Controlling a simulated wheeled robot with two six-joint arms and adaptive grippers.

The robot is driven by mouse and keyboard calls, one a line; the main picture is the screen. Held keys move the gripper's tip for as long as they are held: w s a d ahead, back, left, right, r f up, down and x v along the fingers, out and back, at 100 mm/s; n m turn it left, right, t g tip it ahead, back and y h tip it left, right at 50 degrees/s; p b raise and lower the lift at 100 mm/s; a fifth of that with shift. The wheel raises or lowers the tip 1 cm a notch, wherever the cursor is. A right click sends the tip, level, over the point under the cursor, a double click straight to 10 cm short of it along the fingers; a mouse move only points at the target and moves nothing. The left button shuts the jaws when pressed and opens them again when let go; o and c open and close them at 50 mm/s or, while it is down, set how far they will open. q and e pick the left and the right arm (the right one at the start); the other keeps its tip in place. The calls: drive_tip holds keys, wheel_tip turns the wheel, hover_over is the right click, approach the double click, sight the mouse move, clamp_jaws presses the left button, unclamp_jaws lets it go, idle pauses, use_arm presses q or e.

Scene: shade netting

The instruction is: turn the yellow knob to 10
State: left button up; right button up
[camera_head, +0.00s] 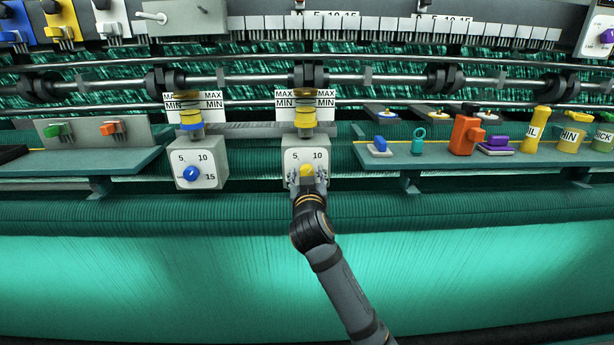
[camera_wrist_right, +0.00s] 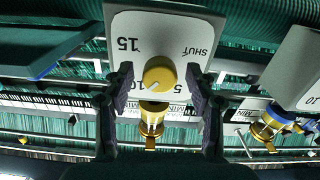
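The yellow knob (camera_head: 307,170) is on a white dial box (camera_head: 292,157) in the middle of the head view, with 5 and 10 printed above it. In the right wrist view the yellow knob (camera_wrist_right: 159,73) shows upside down, with 15 and SHUT on its dial plate (camera_wrist_right: 178,24). My right gripper (camera_head: 307,184) is at the knob. In the wrist view its two fingers (camera_wrist_right: 159,80) stand on either side of the knob, with a gap on each side. I cannot tell where the knob points. My left gripper is not in view.
A similar dial box (camera_head: 214,180) with a blue knob (camera_head: 192,173) is to the left. A right shelf (camera_head: 400,158) holds an orange block (camera_head: 465,134), yellow bottles and small coloured items. A left shelf (camera_head: 120,161) has green and orange switches. Green netting (camera_head: 150,270) fills the front.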

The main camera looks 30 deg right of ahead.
drive_tip(key=shift+s, duration=0.1)
drive_tip(key=v, duration=0.7)
drive_tip(key=shift+a, duration=0.15)
drive_tip(key=shift+s, duration=0.1)
